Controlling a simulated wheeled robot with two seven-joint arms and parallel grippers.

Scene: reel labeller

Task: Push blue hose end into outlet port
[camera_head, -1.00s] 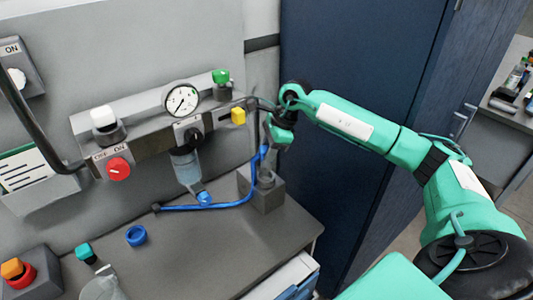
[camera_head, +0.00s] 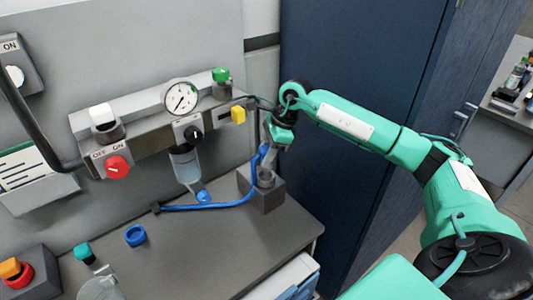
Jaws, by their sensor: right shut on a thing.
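The blue hose (camera_head: 222,205) runs from the bench top up to my right gripper (camera_head: 266,150). My right gripper is shut on the blue hose near its upper end, above the grey block (camera_head: 262,192) on the bench. The hose end itself is small and partly hidden by the gripper. The grey panel unit (camera_head: 150,135) on the wall carries a gauge (camera_head: 181,96), and a clear bowl (camera_head: 185,163) hangs under it. I cannot make out the outlet port clearly; the right end of the unit lies close to my right gripper. My left gripper is not in view.
A blue ring (camera_head: 135,235) and a teal-capped item (camera_head: 84,252) lie on the grey bench (camera_head: 200,250). A dark blue cabinet (camera_head: 350,60) stands behind my right arm.

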